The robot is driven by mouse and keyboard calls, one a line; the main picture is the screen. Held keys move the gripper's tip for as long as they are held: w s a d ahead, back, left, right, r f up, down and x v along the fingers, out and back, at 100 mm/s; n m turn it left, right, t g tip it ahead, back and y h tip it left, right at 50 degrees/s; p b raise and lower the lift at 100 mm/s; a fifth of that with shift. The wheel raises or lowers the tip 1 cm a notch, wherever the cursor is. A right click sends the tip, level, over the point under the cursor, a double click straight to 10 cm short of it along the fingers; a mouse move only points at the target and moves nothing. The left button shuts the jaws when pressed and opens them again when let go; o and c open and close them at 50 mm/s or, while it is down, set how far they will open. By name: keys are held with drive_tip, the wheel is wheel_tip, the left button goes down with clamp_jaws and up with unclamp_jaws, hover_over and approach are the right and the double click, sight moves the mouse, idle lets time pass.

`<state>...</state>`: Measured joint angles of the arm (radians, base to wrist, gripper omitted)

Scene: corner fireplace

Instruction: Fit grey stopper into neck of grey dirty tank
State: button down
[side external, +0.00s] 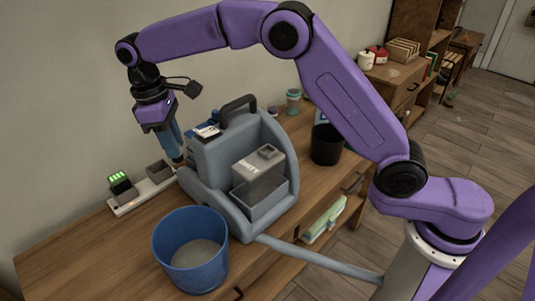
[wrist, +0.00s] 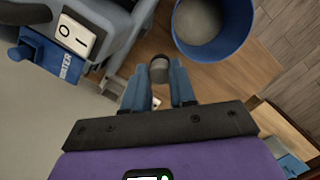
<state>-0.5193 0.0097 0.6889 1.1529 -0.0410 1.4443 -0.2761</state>
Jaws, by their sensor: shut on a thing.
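The grey dirty tank (side external: 258,180), part clear and with lettering, sits in the front of a grey cleaning machine (side external: 218,160). Its square neck (side external: 268,152) is on top; I cannot tell how deep its opening is. My gripper (side external: 178,158) is behind the machine's left side, near the wall, pointing down, away from the tank. In the wrist view, its blue fingers (wrist: 159,84) are shut on the small round grey stopper (wrist: 159,72) at their tips. The stopper is hardly visible in the side view. The dirty tank is not clear in the wrist view.
A blue bucket (side external: 190,262) stands at the table's front left. A white strip (side external: 140,198) with a green-lit block (side external: 120,183) lies near the wall. A blue water tank (wrist: 52,58) is on the machine. A black bin (side external: 327,145) stands to the right.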

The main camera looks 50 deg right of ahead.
drive_tip(key=s+d+f+m, duration=0.1)
drive_tip(key=s+d+m, duration=0.25)
drive_tip(key=d, duration=0.55)
drive_tip(key=s+d+f+m+y, duration=0.1)
drive_tip(key=s+d+m, duration=0.25)
drive_tip(key=d, duration=0.65)
drive_tip(key=s+d+f+m, duration=0.15)
drive_tip(key=s+d, duration=0.25)
drive_tip(key=d, duration=0.5)
drive_tip(key=s+a+r+n+t+h, duration=0.1)
drive_tip(key=s+a+r+n, duration=0.3)
drive_tip(key=n, duration=0.9)
drive_tip(key=s+a+r+n+t, duration=0.1)
drive_tip(key=s+r+n, duration=0.55)
drive_tip(key=n, duration=0.65)
approach(268, 153)
drive_tip(key=shift+s+d+f+n, duration=0.1)
drive_tip(key=shift+d+f+n, duration=0.15)
drive_tip(key=shift+f, duration=0.35)
drive_tip(key=shift+w+f, duration=0.1)
drive_tip(key=shift+f, duration=0.7)
drive_tip(key=shift+w+f, duration=0.15)
drive_tip(key=shift+f, duration=0.65)
drive_tip(key=shift+f, duration=0.1)
